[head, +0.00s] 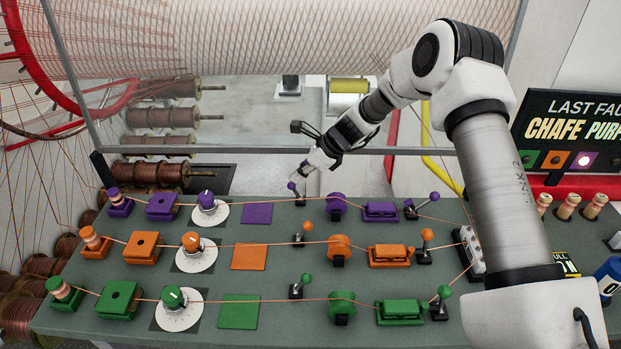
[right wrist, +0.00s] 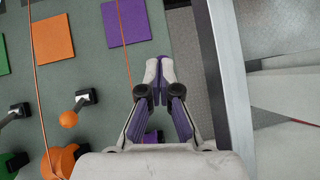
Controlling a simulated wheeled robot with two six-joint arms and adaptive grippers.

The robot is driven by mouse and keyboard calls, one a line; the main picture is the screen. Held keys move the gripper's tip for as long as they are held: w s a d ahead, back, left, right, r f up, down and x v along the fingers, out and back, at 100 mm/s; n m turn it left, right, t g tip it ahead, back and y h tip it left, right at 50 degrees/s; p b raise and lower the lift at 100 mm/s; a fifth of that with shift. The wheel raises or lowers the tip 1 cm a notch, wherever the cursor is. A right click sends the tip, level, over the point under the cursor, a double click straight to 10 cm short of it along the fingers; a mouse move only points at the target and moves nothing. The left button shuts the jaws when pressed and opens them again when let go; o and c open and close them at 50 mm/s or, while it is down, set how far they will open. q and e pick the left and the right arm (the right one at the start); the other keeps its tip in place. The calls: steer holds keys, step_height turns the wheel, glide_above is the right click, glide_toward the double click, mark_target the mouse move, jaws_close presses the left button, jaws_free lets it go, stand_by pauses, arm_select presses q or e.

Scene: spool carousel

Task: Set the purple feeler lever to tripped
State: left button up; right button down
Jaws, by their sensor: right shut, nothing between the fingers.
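In the head view a small purple-knobbed lever (head: 292,186) stands on a dark base in the back row, between the purple square and the purple roller. My right gripper (head: 296,177) is shut and empty, its fingertips close by the knob. I cannot tell whether they touch. In the right wrist view the shut fingers (right wrist: 161,72) point away from the camera and hide most or all of that lever. Another purple-knobbed lever (head: 434,197) stands farther right, past the purple block (head: 380,211). My left gripper is not in view.
Orange (head: 305,227) and green (head: 304,280) levers stand in the nearer rows. Threads run along each row past the purple roller (head: 336,204) and purple square (head: 257,213). A grey rail (head: 230,150) crosses behind the panel. A sign (head: 570,120) stands at right.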

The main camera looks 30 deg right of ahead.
step_height(320, 180, up, 9)
steer(key=s+p, duration=0.2)
steer(key=p, duration=0.4)
steer(key=shift+d+f+p, duration=0.2)
steer(key=shift+d+p, duration=0.1)
steer(key=shift+d, duration=0.15)
steer(key=shift+w+f, duration=0.1)
steer(key=shift+w, duration=0.1)
steer(key=shift+s, duration=0.1)
